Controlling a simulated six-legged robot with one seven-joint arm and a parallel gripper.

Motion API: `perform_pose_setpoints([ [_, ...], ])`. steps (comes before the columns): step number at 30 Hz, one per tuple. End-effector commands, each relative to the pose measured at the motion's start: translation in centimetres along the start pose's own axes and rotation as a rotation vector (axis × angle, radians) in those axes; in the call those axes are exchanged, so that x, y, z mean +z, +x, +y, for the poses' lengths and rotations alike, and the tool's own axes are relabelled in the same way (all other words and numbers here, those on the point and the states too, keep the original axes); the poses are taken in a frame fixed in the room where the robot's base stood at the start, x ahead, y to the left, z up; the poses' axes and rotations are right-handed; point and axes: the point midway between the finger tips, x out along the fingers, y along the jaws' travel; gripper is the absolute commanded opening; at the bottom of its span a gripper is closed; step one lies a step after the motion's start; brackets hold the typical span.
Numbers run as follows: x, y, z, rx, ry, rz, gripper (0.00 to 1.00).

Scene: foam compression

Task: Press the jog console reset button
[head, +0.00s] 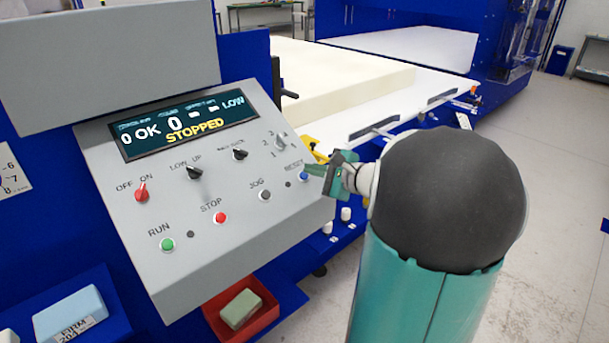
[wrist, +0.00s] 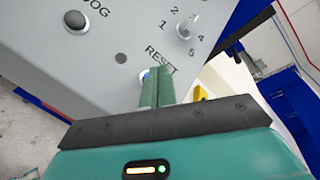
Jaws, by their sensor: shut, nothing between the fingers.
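The grey jog console (head: 230,240) has a slanted face with a display (head: 180,123) reading "STOPPED". The blue reset button (head: 303,176) is at the right end of the lower row, under the label RESET. My gripper (head: 312,170) is shut and empty, with its fingertips at the button. In the wrist view the shut green fingers (wrist: 157,88) overlap the blue reset button (wrist: 145,74), and only its left edge shows. I cannot tell whether the fingertips touch it.
The grey jog button (head: 265,195), red stop button (head: 221,217) and green run button (head: 167,244) lie left of reset. A numbered selector knob (head: 280,142) is just above. A red tray (head: 243,312) holding a green block is below the console. Cream foam (head: 335,75) lies behind.

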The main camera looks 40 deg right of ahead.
Motion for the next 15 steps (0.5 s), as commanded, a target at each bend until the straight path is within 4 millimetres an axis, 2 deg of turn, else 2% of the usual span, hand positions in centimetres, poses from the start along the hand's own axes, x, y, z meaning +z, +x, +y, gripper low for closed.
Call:
perform_pose_setpoints([
  [9,0.1,-0.1,-0.1,0.0,0.0,0.0,0.0],
  [15,0.8,-1.2,-0.9,-0.001,-0.003,0.002,0.0],
])
